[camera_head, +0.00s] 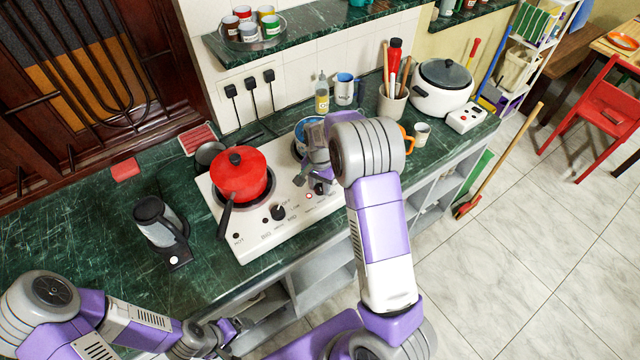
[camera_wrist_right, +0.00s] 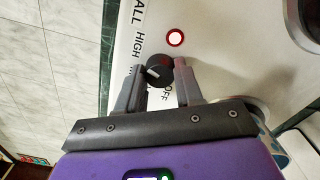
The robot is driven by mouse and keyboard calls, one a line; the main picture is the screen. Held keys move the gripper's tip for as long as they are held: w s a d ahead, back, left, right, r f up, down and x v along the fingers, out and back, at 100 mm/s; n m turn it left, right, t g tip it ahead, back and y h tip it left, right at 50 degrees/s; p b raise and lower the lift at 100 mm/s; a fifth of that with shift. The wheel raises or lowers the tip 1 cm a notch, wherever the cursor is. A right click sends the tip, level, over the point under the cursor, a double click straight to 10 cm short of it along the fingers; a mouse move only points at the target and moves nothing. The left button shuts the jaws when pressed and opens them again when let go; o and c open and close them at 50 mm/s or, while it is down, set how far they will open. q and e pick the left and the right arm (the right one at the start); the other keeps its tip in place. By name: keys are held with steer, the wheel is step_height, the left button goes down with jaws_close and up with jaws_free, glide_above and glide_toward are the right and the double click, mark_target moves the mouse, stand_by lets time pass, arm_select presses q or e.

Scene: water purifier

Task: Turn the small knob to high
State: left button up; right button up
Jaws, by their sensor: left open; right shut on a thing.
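The small knob (camera_wrist_right: 159,71) is black with a white mark and sits on the white two-burner hot plate (camera_head: 255,245). In the right wrist view, its mark faces left, between the HIGH label and the partly covered OFF label. My right gripper (camera_wrist_right: 159,76) is shut on the knob, one finger on either side. In the head view my right gripper (camera_head: 318,184) is at the front right of the hot plate, and my arm hides part of it. My left gripper (camera_head: 232,338) is open and empty, low in front of the counter.
A red pot (camera_head: 240,177) with its handle toward the front sits on the left burner. The larger knob (camera_head: 278,212) is left of my right gripper. A dark-and-grey kettle (camera_head: 160,222) stands left. A red indicator light (camera_wrist_right: 175,37) is near the small knob.

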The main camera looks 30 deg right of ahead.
mark_target(320, 187)
steer(key=o, duration=1)
steer(key=shift+o, duration=0.2)
step_height(320, 187, up, 8)
steer(key=shift+f+p, duration=0.2)
steer(key=shift+p, duration=0.35)
